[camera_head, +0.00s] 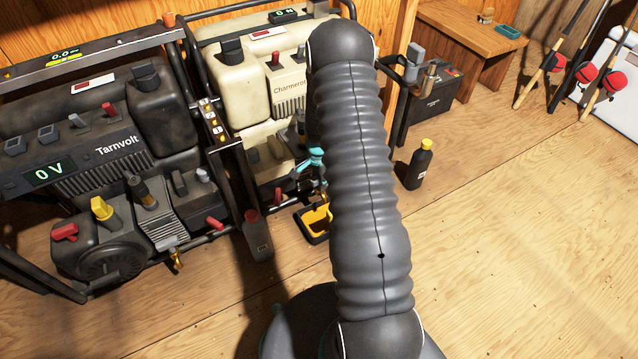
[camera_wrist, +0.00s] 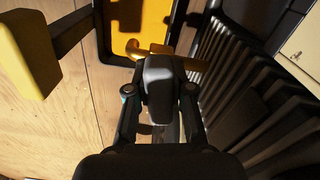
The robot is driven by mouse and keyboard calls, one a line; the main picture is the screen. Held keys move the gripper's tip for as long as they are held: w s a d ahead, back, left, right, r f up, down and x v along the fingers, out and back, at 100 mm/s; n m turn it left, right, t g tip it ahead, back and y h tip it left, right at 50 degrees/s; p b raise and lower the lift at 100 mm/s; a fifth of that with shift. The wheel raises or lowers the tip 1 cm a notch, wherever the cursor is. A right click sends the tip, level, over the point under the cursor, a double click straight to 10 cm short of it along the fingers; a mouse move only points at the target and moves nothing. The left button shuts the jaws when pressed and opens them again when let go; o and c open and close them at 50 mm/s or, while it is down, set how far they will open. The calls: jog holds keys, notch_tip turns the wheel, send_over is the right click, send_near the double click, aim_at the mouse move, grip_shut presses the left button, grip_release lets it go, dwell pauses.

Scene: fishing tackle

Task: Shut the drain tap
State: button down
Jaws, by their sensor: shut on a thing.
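The brass drain tap (camera_wrist: 150,49) shows in the wrist view just beyond my fingers, with its body and ends sticking out to both sides. My gripper (camera_wrist: 160,82) is closed on the tap, and the grey fingertip hides much of the held part. In the head view my gripper (camera_head: 314,168) is low at the front of the cream Charmerot generator (camera_head: 287,90), largely hidden behind my arm. I cannot tell the tap's exact angle. A yellow drain pan with a black rim (camera_head: 312,220) lies on the floor below; its yellow inside also shows in the wrist view (camera_wrist: 142,16).
The dark Tarnvolt generator (camera_head: 120,145) stands at left with its own brass tap (camera_head: 177,259). A black bottle with a yellow cap (camera_head: 419,165) stands right of my arm. A wooden bench (camera_head: 465,40) and fishing rods are farther back.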

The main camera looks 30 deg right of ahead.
jog(key=shift+m, duration=1.2)
jog(key=c, duration=1)
grip_release()
notch_tip(320, 180, up, 12)
jog(key=shift+b, duration=0.3)
